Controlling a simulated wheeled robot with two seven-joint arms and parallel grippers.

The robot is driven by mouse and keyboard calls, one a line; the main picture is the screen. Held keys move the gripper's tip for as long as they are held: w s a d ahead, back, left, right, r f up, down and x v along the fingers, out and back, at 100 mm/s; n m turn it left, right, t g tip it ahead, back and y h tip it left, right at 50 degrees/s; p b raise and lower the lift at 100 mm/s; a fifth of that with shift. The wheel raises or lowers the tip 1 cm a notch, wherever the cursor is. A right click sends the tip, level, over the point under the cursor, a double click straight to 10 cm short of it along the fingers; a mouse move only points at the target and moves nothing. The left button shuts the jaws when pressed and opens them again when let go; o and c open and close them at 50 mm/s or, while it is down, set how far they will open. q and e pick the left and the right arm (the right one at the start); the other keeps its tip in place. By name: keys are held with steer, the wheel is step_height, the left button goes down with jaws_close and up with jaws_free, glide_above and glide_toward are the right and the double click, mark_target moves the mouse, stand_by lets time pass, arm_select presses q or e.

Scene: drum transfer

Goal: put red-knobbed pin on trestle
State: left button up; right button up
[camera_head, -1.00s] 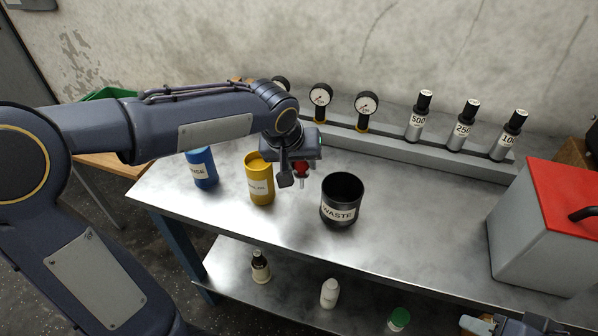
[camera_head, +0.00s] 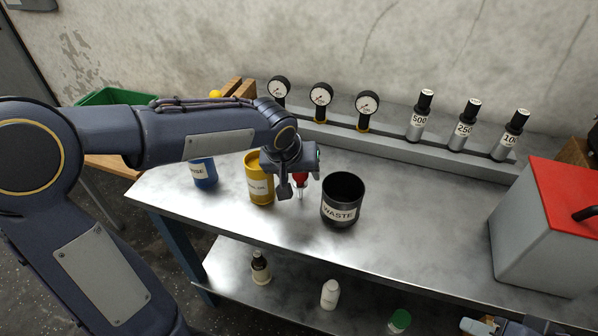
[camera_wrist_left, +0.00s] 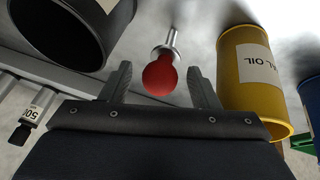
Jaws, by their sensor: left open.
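The red-knobbed pin (camera_head: 301,180) is upright, knob up and metal shaft down, between the yellow can and the black waste pot. I cannot tell whether its tip touches the bench. My left gripper (camera_head: 297,186) is over it and open. In the left wrist view the red knob (camera_wrist_left: 159,77) lies between the spread fingers, with a gap on each side. My right gripper (camera_head: 476,326) shows only partly at the bottom right edge. The trestle is hard to identify; wooden pieces (camera_head: 236,87) show partly behind my left arm.
The yellow oil can (camera_head: 259,186) is close on the left, the black waste pot (camera_head: 341,204) close on the right. A blue can (camera_head: 204,173) stands farther left. Gauges (camera_head: 321,96) and labelled weights line the back. A red-lidded box (camera_head: 540,235) stands right. The middle right bench is clear.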

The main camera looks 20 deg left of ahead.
arm_select(q)
steer(key=shift+r, duration=0.3)
steer(key=p+v, duration=0.2)
steer(key=v, duration=0.9)
steer(key=s+a+f+h, duration=0.1)
steer(key=s+f, duration=0.1)
steer(key=s, duration=0.4)
steer(key=s+f, duration=0.3)
steer(key=s, duration=0.3)
steer(key=s+a+f+m+h, duration=0.1)
steer(key=s+f, duration=0.1)
steer(key=s, duration=0.5)
steer(key=shift+a+f+t+h, duration=0.3)
steer(key=shift+f+t, duration=0.05)
steer(key=shift+t, duration=0.05)
steer(key=shift+s+r, duration=0.1)
